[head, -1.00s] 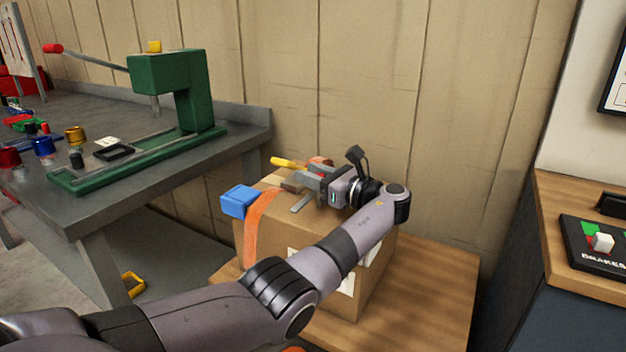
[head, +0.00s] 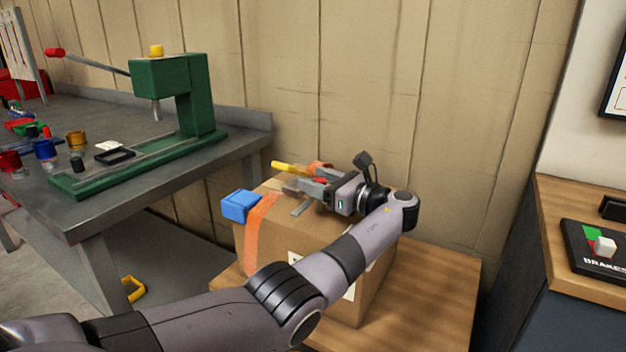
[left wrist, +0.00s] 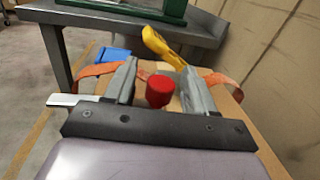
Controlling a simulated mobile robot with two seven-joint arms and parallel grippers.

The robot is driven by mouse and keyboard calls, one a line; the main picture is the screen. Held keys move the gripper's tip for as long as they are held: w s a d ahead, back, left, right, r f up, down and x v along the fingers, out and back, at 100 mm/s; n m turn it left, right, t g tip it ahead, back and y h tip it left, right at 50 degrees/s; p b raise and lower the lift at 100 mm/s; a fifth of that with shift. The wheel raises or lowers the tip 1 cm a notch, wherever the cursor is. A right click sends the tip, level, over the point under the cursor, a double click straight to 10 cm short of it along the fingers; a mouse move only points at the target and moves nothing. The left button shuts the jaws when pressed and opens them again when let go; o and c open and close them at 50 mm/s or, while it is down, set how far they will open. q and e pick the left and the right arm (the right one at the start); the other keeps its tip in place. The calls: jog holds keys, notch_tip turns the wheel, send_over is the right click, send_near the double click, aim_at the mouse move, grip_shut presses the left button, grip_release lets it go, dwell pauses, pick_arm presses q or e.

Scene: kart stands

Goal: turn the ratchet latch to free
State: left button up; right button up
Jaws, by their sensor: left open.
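A cardboard box (head: 375,270) carries an orange strap (head: 260,225) over its top, which also shows in the left wrist view (left wrist: 97,70). The ratchet on top has a yellow handle (head: 290,168), seen in the left wrist view (left wrist: 160,45) beyond my fingertips. A red knob (left wrist: 159,90) shows between my fingers in the left wrist view; in the head view my gripper partly hides it. My left gripper (head: 298,197) is open above the box top, its fingers on either side of the red knob. I cannot tell whether they touch it. My right gripper is not in view.
A blue block (head: 239,205) sits at the box's left top edge. The box stands on a wooden top (head: 440,290) near the plank wall. A grey bench (head: 60,205) with a green press (head: 190,95) is to the left. A brakes panel (head: 600,250) is at right.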

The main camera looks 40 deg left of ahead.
pick_arm(q)
jog(key=d, duration=0.5)
jog(key=shift+s+d, duration=0.1)
jog(key=shift+d, duration=0.25)
